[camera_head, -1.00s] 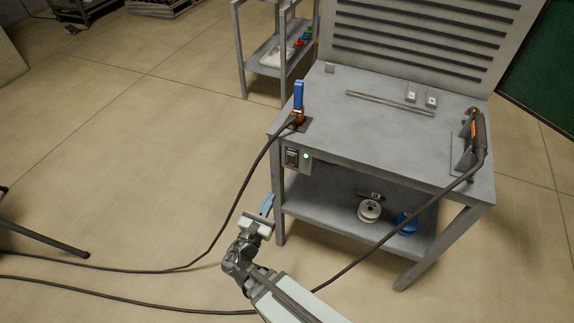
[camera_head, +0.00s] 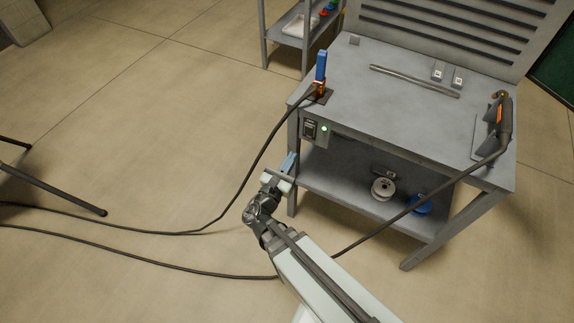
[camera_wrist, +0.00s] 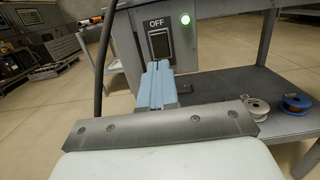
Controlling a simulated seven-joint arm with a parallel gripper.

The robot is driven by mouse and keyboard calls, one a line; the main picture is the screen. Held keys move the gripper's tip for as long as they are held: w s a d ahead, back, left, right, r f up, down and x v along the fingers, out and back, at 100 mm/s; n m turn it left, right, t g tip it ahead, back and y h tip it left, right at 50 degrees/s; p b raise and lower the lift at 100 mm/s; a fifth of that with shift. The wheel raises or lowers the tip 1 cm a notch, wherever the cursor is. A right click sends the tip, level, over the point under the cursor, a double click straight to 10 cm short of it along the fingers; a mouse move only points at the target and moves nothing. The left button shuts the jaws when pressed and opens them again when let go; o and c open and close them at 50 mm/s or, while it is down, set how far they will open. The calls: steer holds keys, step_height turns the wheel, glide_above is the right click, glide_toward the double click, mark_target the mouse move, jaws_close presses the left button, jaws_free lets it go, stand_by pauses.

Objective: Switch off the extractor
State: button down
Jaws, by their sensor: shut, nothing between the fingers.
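The extractor's switch box is on the front left of the grey welding table (camera_head: 400,125). It carries a dark rocker switch (camera_head: 310,128) and a lit green lamp (camera_head: 324,129). In the wrist view the switch (camera_wrist: 159,42) has the label OFF above it, and the lamp (camera_wrist: 185,19) glows green at its right. My gripper (camera_head: 291,158) is shut and empty, below and a little left of the switch in the head view. In the wrist view its blue fingers (camera_wrist: 156,66) point at the switch and overlap its lower edge. I cannot tell that they touch it.
A black cable (camera_head: 262,155) hangs left of the switch from an orange and blue clamp (camera_head: 320,75). A torch (camera_head: 504,118) stands at the table's right. Spools (camera_head: 383,189) lie on the lower shelf. The floor at left is mostly clear.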

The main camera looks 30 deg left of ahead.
mark_target(308, 128)
steer(key=w, duration=0.6)
steer(key=w+r, duration=0.1)
steer(key=w, duration=0.2)
steer(key=shift+w+r, duration=0.1)
steer(key=shift+w, duration=0.3)
steer(key=shift+w+r, duration=0.4)
steer(key=shift+w, duration=0.15)
steer(key=s+r, duration=0.1)
steer(key=s, duration=1.4)
steer(key=shift+r, duration=0.15)
